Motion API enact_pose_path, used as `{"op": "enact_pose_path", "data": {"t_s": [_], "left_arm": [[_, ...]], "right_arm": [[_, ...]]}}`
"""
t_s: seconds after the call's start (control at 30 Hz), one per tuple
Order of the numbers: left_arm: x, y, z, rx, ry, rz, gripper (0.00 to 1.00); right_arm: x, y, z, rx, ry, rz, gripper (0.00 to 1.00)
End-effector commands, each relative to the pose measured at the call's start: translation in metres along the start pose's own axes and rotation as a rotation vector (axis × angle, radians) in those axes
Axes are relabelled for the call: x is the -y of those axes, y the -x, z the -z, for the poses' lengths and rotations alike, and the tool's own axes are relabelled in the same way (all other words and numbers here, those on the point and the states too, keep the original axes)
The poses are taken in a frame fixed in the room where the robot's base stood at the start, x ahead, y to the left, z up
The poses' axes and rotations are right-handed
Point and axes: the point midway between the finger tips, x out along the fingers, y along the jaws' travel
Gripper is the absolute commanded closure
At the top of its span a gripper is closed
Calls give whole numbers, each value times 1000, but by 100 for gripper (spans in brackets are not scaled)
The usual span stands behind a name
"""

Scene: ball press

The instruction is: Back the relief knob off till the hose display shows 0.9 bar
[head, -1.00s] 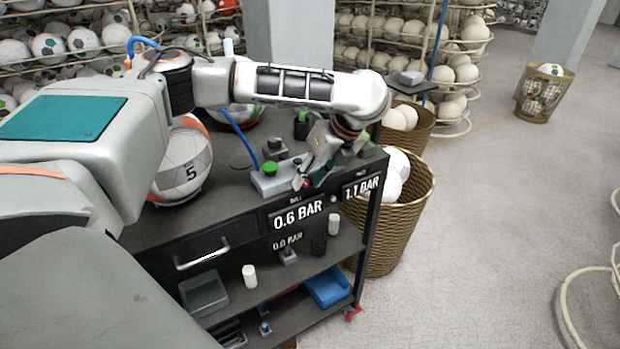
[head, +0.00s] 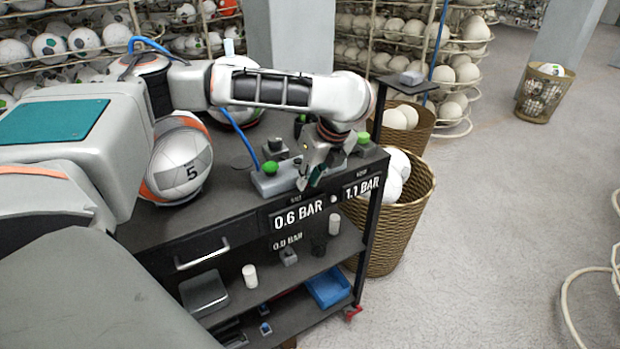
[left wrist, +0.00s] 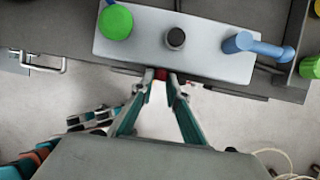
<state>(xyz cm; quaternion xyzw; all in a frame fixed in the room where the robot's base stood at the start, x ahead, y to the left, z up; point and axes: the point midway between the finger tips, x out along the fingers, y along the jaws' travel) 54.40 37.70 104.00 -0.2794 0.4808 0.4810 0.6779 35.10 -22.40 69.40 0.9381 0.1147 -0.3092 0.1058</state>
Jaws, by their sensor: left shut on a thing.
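The red relief knob (left wrist: 161,73) sticks out from the front of the grey block (left wrist: 130,52). My left gripper (left wrist: 160,84) is shut on it, one finger on each side; only a little red shows between the tips. In the head view the left gripper (head: 305,184) hangs at the front of the block (head: 265,186) and hides the knob. The hose display (head: 363,187) reads 1.1 BAR. The ball display (head: 299,214) to its left reads 0.6 BAR. My right gripper is not in view.
The block carries a green knob (left wrist: 115,22), a black knob (left wrist: 176,38) and a blue hose fitting (left wrist: 245,44). A ball marked 5 (head: 183,165) sits on the cart top at left. A wicker basket (head: 400,225) stands right of the cart.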

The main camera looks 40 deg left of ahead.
Motion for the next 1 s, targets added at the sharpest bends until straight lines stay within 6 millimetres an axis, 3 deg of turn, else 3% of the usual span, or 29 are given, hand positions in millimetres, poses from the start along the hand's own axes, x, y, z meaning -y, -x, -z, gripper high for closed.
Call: {"op": "enact_pose_path", "data": {"t_s": [0.5, 1.0], "left_arm": [[-10, -2, 1, -2, 137, 328, 100], [-10, -2, 1, -1, 176, 424, 100]], "right_arm": [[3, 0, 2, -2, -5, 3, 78], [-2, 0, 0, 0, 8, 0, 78]]}}
